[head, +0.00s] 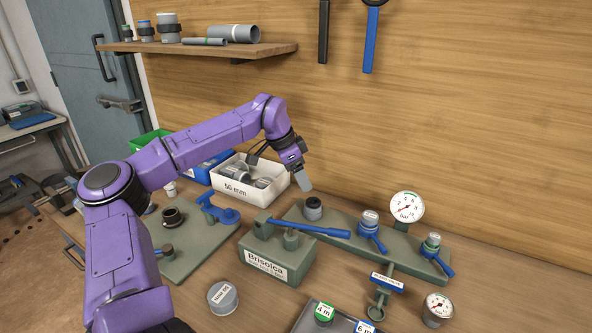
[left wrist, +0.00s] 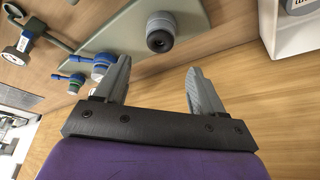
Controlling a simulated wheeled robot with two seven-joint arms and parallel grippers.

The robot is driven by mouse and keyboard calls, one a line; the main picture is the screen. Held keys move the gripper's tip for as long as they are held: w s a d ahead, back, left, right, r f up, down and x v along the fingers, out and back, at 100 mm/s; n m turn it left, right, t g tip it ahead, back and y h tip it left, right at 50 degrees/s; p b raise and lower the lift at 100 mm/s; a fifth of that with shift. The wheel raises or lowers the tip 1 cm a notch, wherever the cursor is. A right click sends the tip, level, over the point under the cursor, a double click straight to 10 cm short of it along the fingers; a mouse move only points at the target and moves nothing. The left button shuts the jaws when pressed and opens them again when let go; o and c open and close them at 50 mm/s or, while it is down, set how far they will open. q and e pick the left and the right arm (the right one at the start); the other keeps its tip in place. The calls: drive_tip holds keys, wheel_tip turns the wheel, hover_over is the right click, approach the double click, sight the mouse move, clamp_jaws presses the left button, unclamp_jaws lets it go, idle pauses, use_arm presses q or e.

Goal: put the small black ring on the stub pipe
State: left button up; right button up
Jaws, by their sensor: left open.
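A short grey stub pipe (head: 313,212) with a dark, round top stands upright on the grey-green manifold plate. It also shows in the left wrist view (left wrist: 161,24), where its end is black with a dark hole. I cannot tell whether that black end is a separate ring. A black round piece (head: 172,215) sits on the left green plate; I cannot tell whether it is the small ring. My left gripper (head: 304,182) is just above and left of the stub pipe. In the left wrist view (left wrist: 158,85) its fingers are apart with nothing between them. My right gripper is not seen.
A white "50 mm" bin (head: 230,187) with grey fittings stands behind the arm. Right of the stub are blue-handled valves (head: 371,240) and a gauge (head: 407,207). A "Brisolca" block (head: 266,265) with a blue lever stands in front. A shelf (head: 200,50) hangs above left.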

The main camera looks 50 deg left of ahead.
use_arm(q)
drive_tip(key=v, duration=0.4)
drive_tip(key=shift+f, duration=0.1)
idle(1.2)
